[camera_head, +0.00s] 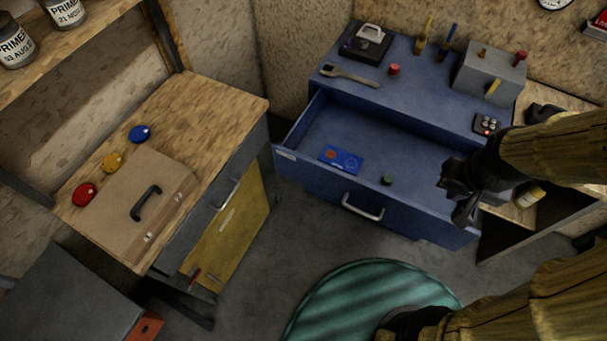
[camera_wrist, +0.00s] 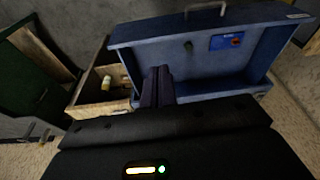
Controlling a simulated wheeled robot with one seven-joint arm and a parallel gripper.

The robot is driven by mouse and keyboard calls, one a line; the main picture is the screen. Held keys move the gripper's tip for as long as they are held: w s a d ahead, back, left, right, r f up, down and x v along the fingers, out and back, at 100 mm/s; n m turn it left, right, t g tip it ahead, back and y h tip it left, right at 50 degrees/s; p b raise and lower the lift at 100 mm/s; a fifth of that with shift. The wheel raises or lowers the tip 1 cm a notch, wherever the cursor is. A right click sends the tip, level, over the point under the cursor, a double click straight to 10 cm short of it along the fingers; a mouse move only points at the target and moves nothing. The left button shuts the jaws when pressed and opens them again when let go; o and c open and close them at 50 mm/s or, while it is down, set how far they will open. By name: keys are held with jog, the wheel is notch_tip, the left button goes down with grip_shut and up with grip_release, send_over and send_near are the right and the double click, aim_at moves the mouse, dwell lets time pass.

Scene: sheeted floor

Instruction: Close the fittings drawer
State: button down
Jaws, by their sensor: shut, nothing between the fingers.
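The blue drawer (camera_head: 405,211) is pulled out from the blue cabinet (camera_head: 420,85), with a silver bar handle (camera_head: 363,207) on its front. A blue card (camera_head: 341,159) and a small green round item (camera_head: 387,180) lie in it. In the wrist view the drawer (camera_wrist: 275,18) spans the top, its handle (camera_wrist: 210,7) at the upper edge. My gripper (camera_head: 455,192) overlaps the drawer's right end in the head view; its height above it is hard to tell. In the wrist view my gripper (camera_wrist: 158,74) shows its fingers together and empty, and they hide part of the drawer.
The cabinet top holds a wrench (camera_head: 350,76), a red cap (camera_head: 393,69) and a grey box (camera_head: 490,72). A wooden bench with a tan case (camera_head: 140,205) stands left. An open wooden compartment with a bottle (camera_head: 528,195) is right. Grey floor lies before the drawer.

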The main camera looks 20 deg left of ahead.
jog(key=shift+s, duration=0.1)
jog(key=a+f+n+t+h+b, duration=0.2)
jog(key=a+f+n+h+b, duration=0.4)
jog(key=a+f+n+b, duration=0.9)
jog(key=s+a+f+n+t+y, duration=0.1)
jog(key=a+f+n+t, duration=0.1)
jog(key=a+f+n, duration=0.2)
jog(key=s+a+f+n+t+y+b, duration=0.1)
jog(key=s+a+f+n+t+y, duration=0.1)
jog(key=a+n, duration=0.7)
jog(key=s+a+f+n+t+y+b, duration=0.1)
jog(key=s+a+f+n+t+y, duration=0.1)
jog(key=a+f+n, duration=0.4)
jog(key=a+n+t, duration=0.1)
jog(key=a, duration=0.2)
jog(key=shift+f, duration=0.15)
jog(key=shift+w, duration=0.15)
